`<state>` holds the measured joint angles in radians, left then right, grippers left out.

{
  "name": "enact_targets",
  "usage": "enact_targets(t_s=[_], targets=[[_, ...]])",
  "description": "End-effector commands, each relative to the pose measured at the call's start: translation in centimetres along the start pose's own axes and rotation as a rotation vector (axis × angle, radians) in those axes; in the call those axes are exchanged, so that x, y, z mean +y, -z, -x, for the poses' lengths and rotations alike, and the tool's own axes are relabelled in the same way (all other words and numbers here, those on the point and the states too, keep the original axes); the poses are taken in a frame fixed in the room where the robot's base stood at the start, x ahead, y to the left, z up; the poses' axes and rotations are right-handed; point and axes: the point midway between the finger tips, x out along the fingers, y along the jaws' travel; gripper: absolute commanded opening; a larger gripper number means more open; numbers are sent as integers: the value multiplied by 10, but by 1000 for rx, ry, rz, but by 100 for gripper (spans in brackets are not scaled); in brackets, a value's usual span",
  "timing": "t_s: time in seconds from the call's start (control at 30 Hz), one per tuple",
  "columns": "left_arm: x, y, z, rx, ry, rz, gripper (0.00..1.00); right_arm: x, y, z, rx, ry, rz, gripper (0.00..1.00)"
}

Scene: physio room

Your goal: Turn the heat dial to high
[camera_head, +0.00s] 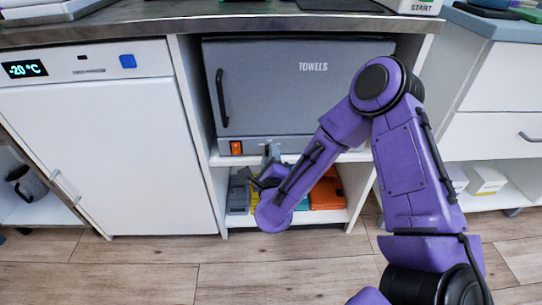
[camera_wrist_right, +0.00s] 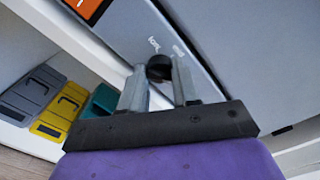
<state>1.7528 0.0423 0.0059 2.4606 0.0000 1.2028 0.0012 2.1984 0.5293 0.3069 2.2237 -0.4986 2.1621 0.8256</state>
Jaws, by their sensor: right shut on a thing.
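The grey towel warmer (camera_head: 300,95), marked TOWELS, sits in the shelf unit under the counter. In the right wrist view its heat dial (camera_wrist_right: 159,67) is a small black round knob on the lower front strip, with small white marks beside it. My right gripper (camera_head: 271,157) is at this strip; in the right wrist view its two grey fingers (camera_wrist_right: 158,82) are closed on the dial, one on each side. The dial is hidden by my gripper in the head view, and I cannot read its setting. My left gripper is not in view.
A lit orange switch (camera_head: 236,148) is left of the dial. The warmer's door is shut, with a dark handle (camera_head: 222,98). Grey, yellow, teal and orange things lie on the shelf below. A white freezer (camera_head: 110,140) stands to the left; white drawers (camera_head: 500,135) are at right.

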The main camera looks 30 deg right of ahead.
Motion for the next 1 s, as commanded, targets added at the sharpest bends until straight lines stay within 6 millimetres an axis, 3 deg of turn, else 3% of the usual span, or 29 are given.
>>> enact_targets(t_s=[0.17, 0.2, 0.27, 1.0], targets=[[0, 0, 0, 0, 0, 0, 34, 2, 1, 2, 2, -5, 2, 0], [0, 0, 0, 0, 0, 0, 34, 2, 1, 2, 2, -5, 2, 37], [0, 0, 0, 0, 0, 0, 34, 1, 1, 1, 2, -4, 2, 56], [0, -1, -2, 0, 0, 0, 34, 3, -2, 4, -2, -2, 2, 56]])
